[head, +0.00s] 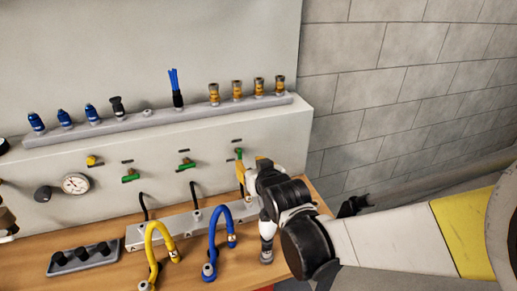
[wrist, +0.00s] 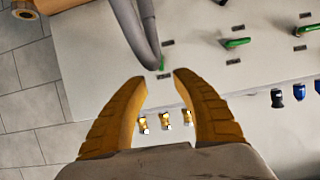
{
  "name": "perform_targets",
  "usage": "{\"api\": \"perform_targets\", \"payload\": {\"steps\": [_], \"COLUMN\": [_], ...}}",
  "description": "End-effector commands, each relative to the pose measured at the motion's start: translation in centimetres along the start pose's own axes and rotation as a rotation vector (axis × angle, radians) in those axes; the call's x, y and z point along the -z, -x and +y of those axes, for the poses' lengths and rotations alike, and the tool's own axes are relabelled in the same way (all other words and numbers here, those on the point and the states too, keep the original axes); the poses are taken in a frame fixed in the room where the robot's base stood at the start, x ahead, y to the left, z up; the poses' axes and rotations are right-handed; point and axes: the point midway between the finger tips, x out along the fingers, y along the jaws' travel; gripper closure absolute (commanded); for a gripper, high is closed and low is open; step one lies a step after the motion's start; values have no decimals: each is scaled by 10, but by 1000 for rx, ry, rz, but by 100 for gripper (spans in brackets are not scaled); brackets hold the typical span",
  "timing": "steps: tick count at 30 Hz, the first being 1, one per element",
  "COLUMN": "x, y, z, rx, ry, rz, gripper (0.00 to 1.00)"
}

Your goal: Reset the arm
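My gripper (head: 251,168) is at the right end of the cabinet front, with its yellow fingers close to the rightmost green valve handle (head: 239,154). In the wrist view my gripper (wrist: 158,80) has its two fingers spread apart, with nothing held between them. The green handle (wrist: 162,62) shows just past the fingertips, partly hidden by a grey curved tube. Whether a finger touches the handle cannot be told. My arm reaches in from the right in the head view.
A ledge (head: 148,124) above holds blue, black and brass fittings and a blue-bristled brush (head: 176,88). Yellow (head: 152,252) and blue (head: 211,241) hoses stand below on the wooden bench (head: 191,272). A gauge (head: 75,184) and a dark tray (head: 84,256) are at left. A block wall is at right.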

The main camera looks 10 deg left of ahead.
Motion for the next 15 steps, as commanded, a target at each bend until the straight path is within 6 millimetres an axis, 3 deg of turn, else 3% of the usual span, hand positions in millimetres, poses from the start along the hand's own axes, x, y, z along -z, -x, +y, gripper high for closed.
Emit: {"api": "perform_targets", "payload": {"steps": [8, 11, 15], "x": [1, 2, -4], "y": [5, 24, 81], "z": [8, 33, 92], "rx": [-11, -50, -147], "ry": [-4, -18, -60], "rz": [-9, -43, -139], "gripper": [67, 67, 67]}}
